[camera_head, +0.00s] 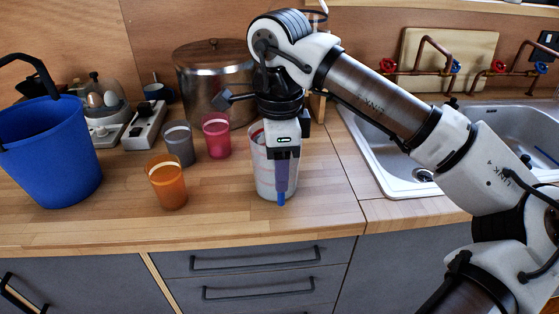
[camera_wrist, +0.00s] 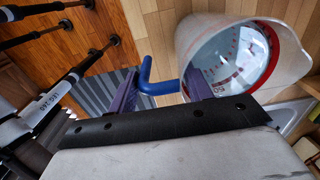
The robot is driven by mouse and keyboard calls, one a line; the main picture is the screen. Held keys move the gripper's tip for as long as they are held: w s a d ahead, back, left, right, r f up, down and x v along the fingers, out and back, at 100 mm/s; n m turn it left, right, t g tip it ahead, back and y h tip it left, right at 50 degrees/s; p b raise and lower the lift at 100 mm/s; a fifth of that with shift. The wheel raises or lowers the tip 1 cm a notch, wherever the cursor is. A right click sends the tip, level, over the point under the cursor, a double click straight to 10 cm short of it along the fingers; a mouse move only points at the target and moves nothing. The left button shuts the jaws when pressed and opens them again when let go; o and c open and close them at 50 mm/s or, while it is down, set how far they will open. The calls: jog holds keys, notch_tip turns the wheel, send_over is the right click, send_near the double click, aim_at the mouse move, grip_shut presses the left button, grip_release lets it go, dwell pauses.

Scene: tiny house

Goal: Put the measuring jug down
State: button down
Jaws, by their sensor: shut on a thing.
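The measuring jug (camera_head: 262,182) is a clear, pale vessel with red markings, upright over the wooden counter right of the tumblers. My gripper (camera_head: 283,188) is in front of it, fingers pointing down, and hides part of its front. In the wrist view the jug (camera_wrist: 235,62) is at the upper right, its open mouth and red rim band towards the camera. My gripper's purple fingers (camera_wrist: 158,90) are shut on its blue handle (camera_wrist: 154,84). The jug's base is at or very near the counter top; I cannot tell whether it touches.
Orange (camera_head: 167,184), grey (camera_head: 179,146) and pink (camera_head: 216,137) tumblers stand left of the jug. A large metal pot (camera_head: 205,75) is behind. A blue bucket (camera_head: 50,150) stands at the left and a sink (camera_head: 395,165) at the right. The counter (camera_head: 215,218) front is clear.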

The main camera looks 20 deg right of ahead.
jog(key=c, duration=0.6)
grip_release()
jog(key=shift+f, duration=0.1)
notch_tip(320, 180, up, 12)
jog(key=p, duration=0.8)
